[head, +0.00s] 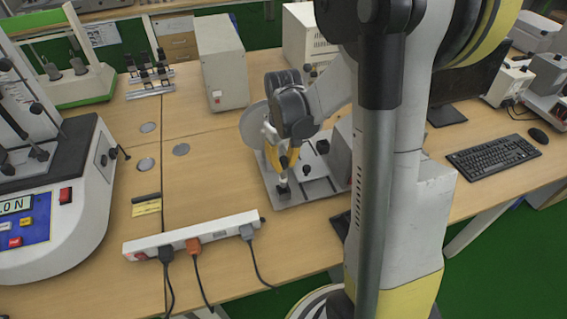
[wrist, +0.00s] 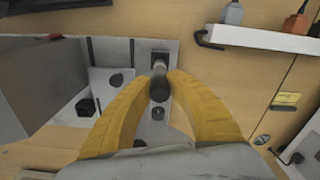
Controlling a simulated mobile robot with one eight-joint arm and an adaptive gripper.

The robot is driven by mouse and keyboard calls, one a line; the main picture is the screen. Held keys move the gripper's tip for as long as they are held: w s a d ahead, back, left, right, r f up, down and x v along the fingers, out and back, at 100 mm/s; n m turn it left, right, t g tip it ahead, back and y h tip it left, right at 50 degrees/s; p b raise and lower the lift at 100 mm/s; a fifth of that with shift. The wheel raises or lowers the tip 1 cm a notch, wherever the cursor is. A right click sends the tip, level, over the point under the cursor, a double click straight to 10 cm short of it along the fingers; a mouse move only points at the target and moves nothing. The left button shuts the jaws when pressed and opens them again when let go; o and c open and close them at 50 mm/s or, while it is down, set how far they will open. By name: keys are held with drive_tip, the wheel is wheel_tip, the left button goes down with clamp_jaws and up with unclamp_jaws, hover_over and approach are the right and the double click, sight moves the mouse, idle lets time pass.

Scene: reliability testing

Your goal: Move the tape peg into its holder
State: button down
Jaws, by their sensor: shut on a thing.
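My gripper (head: 284,160) has yellow fingers and is shut on the tape peg over the grey plate (head: 309,190). In the wrist view, the fingers (wrist: 159,92) close from both sides around the peg (wrist: 159,86), which has a dark round end and a short grey shaft. The peg's lower end points at a small black square block (head: 283,189) near the plate's edge, probably the holder, which also shows in the wrist view (wrist: 152,54). I cannot tell whether the peg sits in the block or just above it. The fingers hide part of the peg.
Dark fittings (head: 323,146) stand on the same plate. A white power strip (head: 192,236) with plugged cables lies in front of it. A white-grey box (head: 221,62) stands behind, and a keyboard (head: 493,156) lies to the right. The wooden table left of the plate is mostly clear.

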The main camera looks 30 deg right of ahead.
sight(283, 173)
drive_tip(key=shift+f, duration=0.15)
drive_tip(key=shift+f+b, duration=0.75)
drive_tip(key=shift+b, duration=0.05)
drive_tip(key=shift+f, duration=0.15)
drive_tip(key=shift+f+b, duration=0.65)
drive_tip(key=shift+b, duration=0.05)
drive_tip(key=shift+f, duration=0.1)
drive_tip(key=shift+f+b, duration=0.25)
drive_tip(key=shift+b, duration=0.1)
